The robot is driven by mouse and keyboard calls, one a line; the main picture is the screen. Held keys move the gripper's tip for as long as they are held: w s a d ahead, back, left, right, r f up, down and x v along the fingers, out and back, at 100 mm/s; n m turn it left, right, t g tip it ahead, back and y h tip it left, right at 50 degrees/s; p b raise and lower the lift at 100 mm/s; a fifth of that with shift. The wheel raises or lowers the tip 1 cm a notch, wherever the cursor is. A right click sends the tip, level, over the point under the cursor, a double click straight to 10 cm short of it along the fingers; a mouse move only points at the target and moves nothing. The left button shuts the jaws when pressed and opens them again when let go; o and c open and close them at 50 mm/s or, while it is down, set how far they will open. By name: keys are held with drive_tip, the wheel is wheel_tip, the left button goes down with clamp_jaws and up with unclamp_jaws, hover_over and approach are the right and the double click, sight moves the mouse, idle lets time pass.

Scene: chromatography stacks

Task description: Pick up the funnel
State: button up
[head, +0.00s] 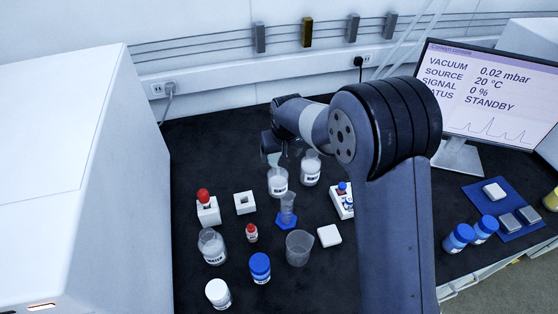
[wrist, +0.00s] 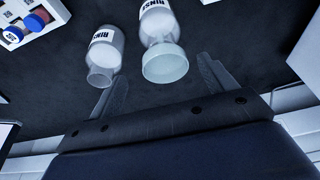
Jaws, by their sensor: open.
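The funnel (wrist: 165,63) is a pale, translucent wide-mouthed piece seated in the neck of a bottle labelled RINSE (wrist: 157,22). In the head view the funnel (head: 274,159) shows small and partly covered by my gripper (head: 270,148); its bottle (head: 278,182) stands upright on the dark bench. In the wrist view my gripper (wrist: 162,72) is open, with one finger on each side of the funnel's rim in the picture. I cannot tell whether either finger touches it. The funnel's stem is hidden.
A second open RINSE bottle (wrist: 104,52) stands close beside, near one finger; it also shows in the head view (head: 311,169). A blue-based cylinder (head: 287,210), a beaker (head: 299,248) and a rack of capped vials (head: 340,199) stand nearer. Dark bench behind the bottles is clear.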

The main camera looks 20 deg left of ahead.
sight(278, 158)
drive_tip(key=shift+a+p+x, duration=0.2)
drive_tip(key=shift+p+x, duration=0.3)
drive_tip(key=shift+x, duration=0.9)
drive_tip(key=shift+a+p+x, duration=0.15)
drive_tip(key=shift+p+x, duration=0.35)
drive_tip(key=shift+x, duration=0.95)
drive_tip(key=shift+r, duration=0.1)
drive_tip(key=shift+c, duration=0.2)
drive_tip(key=c, duration=1)
